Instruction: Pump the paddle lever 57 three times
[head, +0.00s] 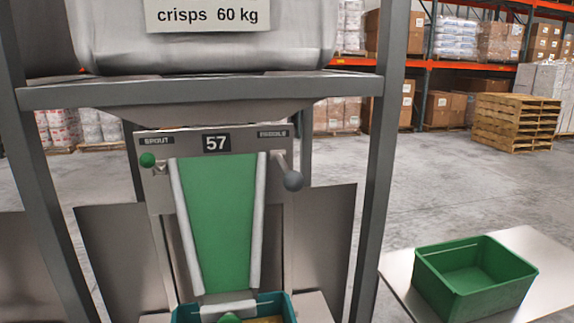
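The paddle lever (291,178) is on the upper right of the machine panel, under the label "PADDLE". It has a grey ball knob at the end of a short arm that slants down to the right. The number plate 57 (216,143) sits at the top middle of the panel. A green knob (147,160) is at the upper left under the label "SPOUT". A green chute (222,220) with pale side rails runs down between them. Neither of my grippers shows in the head view.
Grey frame posts (376,160) stand on both sides of the machine, with a crossbar (200,91) above. A teal bin (276,306) sits below the chute, partly cut off. A green crate (475,278) rests on a pale platform at right. Pallets (515,124) and shelving stand behind.

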